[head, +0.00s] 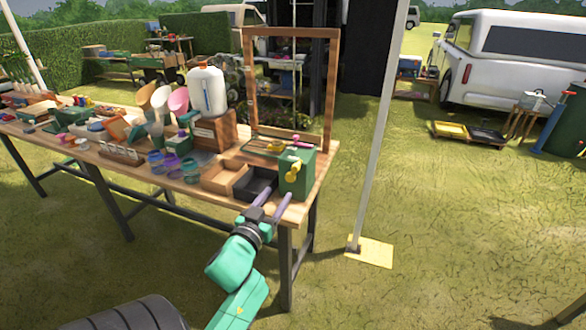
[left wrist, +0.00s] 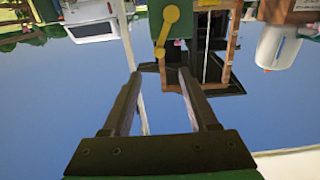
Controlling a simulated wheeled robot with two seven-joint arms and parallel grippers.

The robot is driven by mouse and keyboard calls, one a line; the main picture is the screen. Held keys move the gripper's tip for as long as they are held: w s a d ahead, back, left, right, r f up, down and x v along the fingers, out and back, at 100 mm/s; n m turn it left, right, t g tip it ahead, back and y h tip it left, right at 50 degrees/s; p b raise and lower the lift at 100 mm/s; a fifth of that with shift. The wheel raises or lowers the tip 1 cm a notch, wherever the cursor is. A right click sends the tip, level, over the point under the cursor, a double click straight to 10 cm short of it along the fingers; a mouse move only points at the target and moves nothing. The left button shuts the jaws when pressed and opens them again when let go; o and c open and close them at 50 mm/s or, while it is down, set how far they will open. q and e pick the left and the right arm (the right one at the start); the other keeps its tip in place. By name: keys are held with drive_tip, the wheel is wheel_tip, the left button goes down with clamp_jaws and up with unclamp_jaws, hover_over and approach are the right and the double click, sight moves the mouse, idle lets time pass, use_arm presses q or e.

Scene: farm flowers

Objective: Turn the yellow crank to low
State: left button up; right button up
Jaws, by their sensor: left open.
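The yellow crank (head: 293,170) is on the face of a green box (head: 302,184) at the right end of the wooden table. In the left wrist view, which looks upside down, the crank (left wrist: 166,32) stands nearly upright, slightly slanted, with its wider round end at the top of the picture. My left gripper (head: 278,197) is open, its two purple-grey fingers pointing toward the box front. In the wrist view the open fingertips (left wrist: 165,69) are just below the crank, with nothing between them; I cannot tell the exact gap. My right gripper is not in view.
A pink handle (head: 301,141) is on top of the green box. A black tray (head: 257,184) and a wooden tray (head: 225,178) sit left of it. A wooden frame (head: 331,95) stands behind.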

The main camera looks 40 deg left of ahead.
sight(295, 170)
use_arm(q)
drive_tip(key=p+x, duration=0.1)
drive_tip(key=x, duration=1.3)
drive_tip(key=shift+w+a, duration=0.1)
drive_tip(key=shift+w, duration=0.25)
drive_tip(key=shift+r, duration=0.1)
clamp_jaws()
idle(0.3)
drive_tip(key=shift+p, duration=0.3)
